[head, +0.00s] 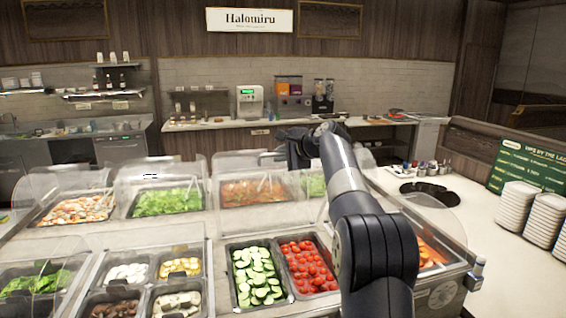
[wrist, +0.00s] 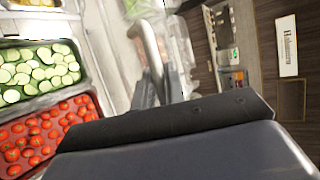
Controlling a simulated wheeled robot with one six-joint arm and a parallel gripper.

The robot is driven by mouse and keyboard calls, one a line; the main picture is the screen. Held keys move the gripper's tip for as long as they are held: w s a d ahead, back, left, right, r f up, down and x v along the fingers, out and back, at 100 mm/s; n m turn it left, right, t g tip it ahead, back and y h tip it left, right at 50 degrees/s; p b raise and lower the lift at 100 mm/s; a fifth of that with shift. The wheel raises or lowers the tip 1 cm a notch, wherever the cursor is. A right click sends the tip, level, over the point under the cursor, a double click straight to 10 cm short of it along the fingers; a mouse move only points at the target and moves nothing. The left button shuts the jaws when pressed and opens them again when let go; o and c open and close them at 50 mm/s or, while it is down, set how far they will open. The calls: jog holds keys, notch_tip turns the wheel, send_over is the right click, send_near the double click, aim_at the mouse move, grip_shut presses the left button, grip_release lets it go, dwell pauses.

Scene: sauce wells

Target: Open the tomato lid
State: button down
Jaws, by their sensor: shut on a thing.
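The tomato pan (head: 308,266) sits in the front row of the salad bar, right of the cucumber pan (head: 257,274). In the wrist view, the tomatoes (wrist: 45,135) are at the lower left with no cover visible over them. My gripper (wrist: 158,86) is shut on a curved metal lid handle (wrist: 149,48). In the head view, my gripper (head: 283,148) is beyond and above the tomato pan, partly hidden by my arm. The handle appears to belong to the raised tomato lid, but its clear panel is hard to make out.
Clear domed lids cover other pans, including a front-row lid (head: 140,240) and a back-row lid (head: 165,170). A pan of orange food (head: 432,254) lies right of my arm. Plate stacks (head: 515,205) stand on the right counter.

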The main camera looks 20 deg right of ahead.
jog(key=shift+w+r, duration=0.4)
jog(key=shift+w, duration=0.4)
jog(key=c, duration=1.8)
grip_release()
jog(key=shift+o, duration=0.2)
jog(key=shift+s+d, duration=0.1)
jog(key=b+v, duration=0.3)
jog(key=v, duration=0.7)
jog(key=shift+s+r, duration=0.2)
jog(key=shift+s, duration=0.05)
jog(key=shift+w, duration=0.1)
